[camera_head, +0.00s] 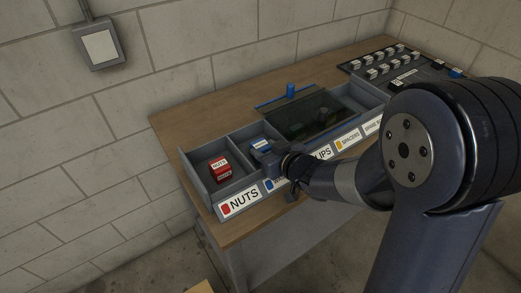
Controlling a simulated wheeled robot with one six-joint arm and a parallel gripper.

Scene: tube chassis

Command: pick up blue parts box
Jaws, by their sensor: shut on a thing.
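The blue parts box (260,145) is small, with a white label, and shows in the second compartment from the left of the grey divided bin (192,172). The compartment's front label is mostly hidden by my arm.
Two red boxes (220,169) are stacked in the left compartment marked NUTS. A rack of small white-topped pieces (385,66) stands at the back right. The left tabletop is clear.

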